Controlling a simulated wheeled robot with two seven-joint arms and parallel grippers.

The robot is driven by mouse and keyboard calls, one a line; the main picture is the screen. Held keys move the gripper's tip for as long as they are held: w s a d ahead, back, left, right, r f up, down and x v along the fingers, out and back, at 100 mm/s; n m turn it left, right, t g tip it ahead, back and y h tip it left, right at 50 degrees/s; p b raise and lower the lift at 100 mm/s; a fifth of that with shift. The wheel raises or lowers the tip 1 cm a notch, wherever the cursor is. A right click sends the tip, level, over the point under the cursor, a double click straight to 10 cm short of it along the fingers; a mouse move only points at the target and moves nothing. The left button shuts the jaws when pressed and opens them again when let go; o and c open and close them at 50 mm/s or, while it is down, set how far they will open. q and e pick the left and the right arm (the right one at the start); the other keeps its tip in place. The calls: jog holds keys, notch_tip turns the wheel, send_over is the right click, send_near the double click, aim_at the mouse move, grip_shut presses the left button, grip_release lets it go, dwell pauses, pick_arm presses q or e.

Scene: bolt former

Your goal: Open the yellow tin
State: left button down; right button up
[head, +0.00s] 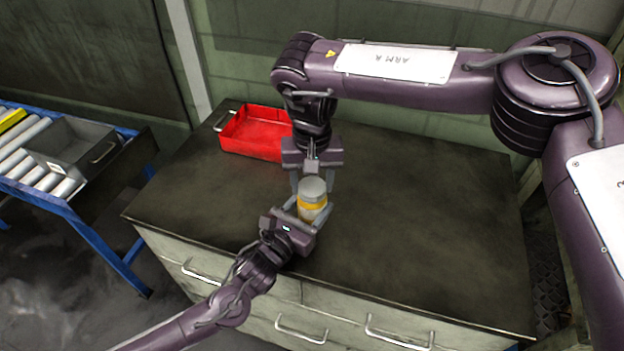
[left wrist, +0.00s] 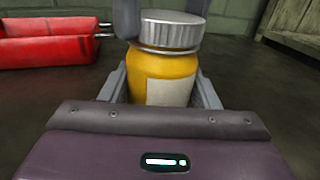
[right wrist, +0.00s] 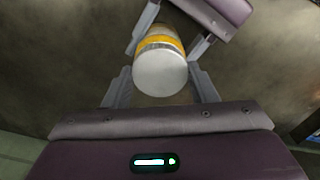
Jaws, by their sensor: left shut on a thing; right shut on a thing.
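The yellow tin (head: 312,206) stands upright near the front middle of the dark worktop, with a ribbed silver lid (head: 313,187) on top and a pale label on its side. My left gripper (head: 301,215) comes from the front and is shut on the tin's body; the left wrist view shows the yellow body (left wrist: 155,75) between its fingers. My right gripper (head: 314,180) comes from behind and above and is shut on the lid, which also shows in the right wrist view (right wrist: 160,73). The lid sits on the tin with no gap that I can see.
A red tray (head: 255,150) lies behind and left on the worktop (head: 420,220). The worktop right of the tin is clear. A roller conveyor (head: 40,150) with a grey bin (head: 85,150) stands at the far left.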

pick_arm(q)
jog(key=shift+f, duration=0.1)
pick_arm(e)
jog(key=n, duration=1)
jog(key=shift+n, duration=0.3)
jog(key=n, duration=1.2)
jog(key=shift+r+n, duration=0.1)
jog(key=shift+n, duration=0.3)
jog(key=n, duration=1.9)
jog(key=shift+n, duration=0.3)
jog(key=n, duration=0.4)
jog(key=shift+n, duration=0.3)
jog(key=n, duration=0.6)
jog(key=shift+r, duration=0.3)
